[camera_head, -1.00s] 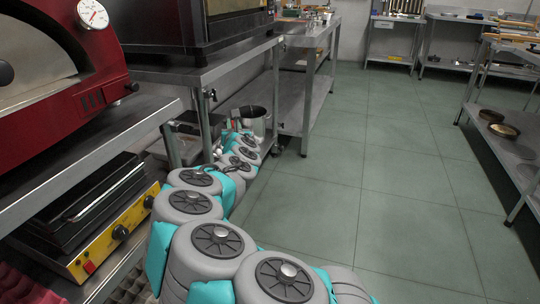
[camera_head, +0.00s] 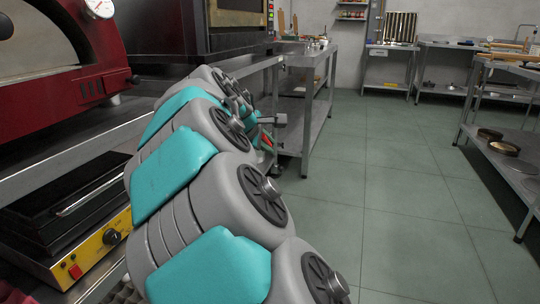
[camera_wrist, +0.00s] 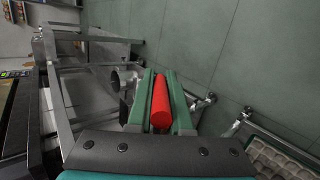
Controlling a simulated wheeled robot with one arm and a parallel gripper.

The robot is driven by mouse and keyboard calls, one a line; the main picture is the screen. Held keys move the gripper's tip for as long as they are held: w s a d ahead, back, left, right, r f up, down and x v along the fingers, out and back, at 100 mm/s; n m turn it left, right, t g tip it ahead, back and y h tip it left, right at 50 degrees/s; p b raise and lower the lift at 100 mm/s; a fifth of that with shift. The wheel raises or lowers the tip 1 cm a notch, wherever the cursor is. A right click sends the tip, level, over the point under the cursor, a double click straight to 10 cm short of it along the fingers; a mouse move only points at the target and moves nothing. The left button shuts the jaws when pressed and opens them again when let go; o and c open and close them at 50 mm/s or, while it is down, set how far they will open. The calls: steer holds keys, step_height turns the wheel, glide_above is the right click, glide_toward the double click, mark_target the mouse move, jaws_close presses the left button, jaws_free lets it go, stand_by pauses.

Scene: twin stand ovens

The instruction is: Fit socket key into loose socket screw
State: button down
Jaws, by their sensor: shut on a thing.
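My gripper (camera_wrist: 160,76) is shut on a red cylindrical handle (camera_wrist: 161,103), which lies between its two green fingers in the wrist view. I take this handle to be the socket key's; its working tip cannot be made out. In the head view, my gripper (camera_head: 267,141) is small and partly hidden behind my arm, beside the stands' legs, with a bit of red showing. The loose socket screw cannot be picked out in either view. The held key is not seen touching any screw.
A red oven (camera_head: 60,50) and a dark oven (camera_head: 235,18) stand on metal stands at left. A black grill with a yellow front (camera_head: 95,250) sits on the lower shelf. A steel table (camera_head: 310,52) stands beyond. The green floor (camera_head: 400,200) at right is clear.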

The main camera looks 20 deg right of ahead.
steer(key=shift+s+r+m, duration=0.2)
steer(key=shift+s+m, duration=0.4)
steer(key=shift+s, duration=0.3)
steer(key=shift+r, duration=0.15)
steer(key=shift+a, duration=0.1)
steer(key=shift+w+a+p, duration=0.4)
steer(key=shift+w+a, duration=0.4)
steer(key=shift+a, duration=0.3)
steer(key=shift+w+a+p, duration=0.35)
steer(key=shift+w+a, duration=0.45)
steer(key=shift+a, duration=0.25)
